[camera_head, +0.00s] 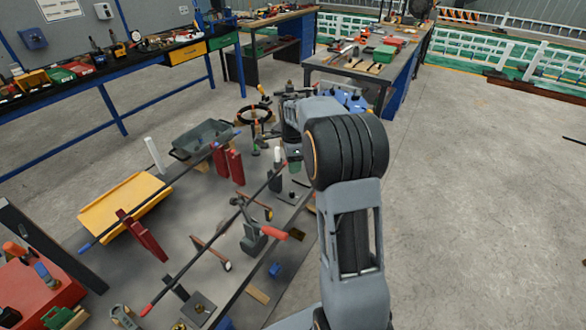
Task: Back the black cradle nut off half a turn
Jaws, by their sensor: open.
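I cannot pick out the black cradle nut with certainty. A long dark bar (206,245) with a red end runs diagonally over the grey bench (190,218), past red upright supports (235,165) and a grey clamp (252,238) with an orange handle. A black ring (243,122) stands near the bench's far end. My arm reaches from the bottom right to the far right part of the bench. My gripper (294,166) points down there, open, small and partly hidden by my own wrist. Whether it touches anything cannot be told.
A yellow tray (125,205) and a dark grey tray (203,138) lie on the bench's left side. A red toolbox (40,290) stands at the lower left. Workbenches with tools line the back. The concrete floor (475,200) at right is mostly clear.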

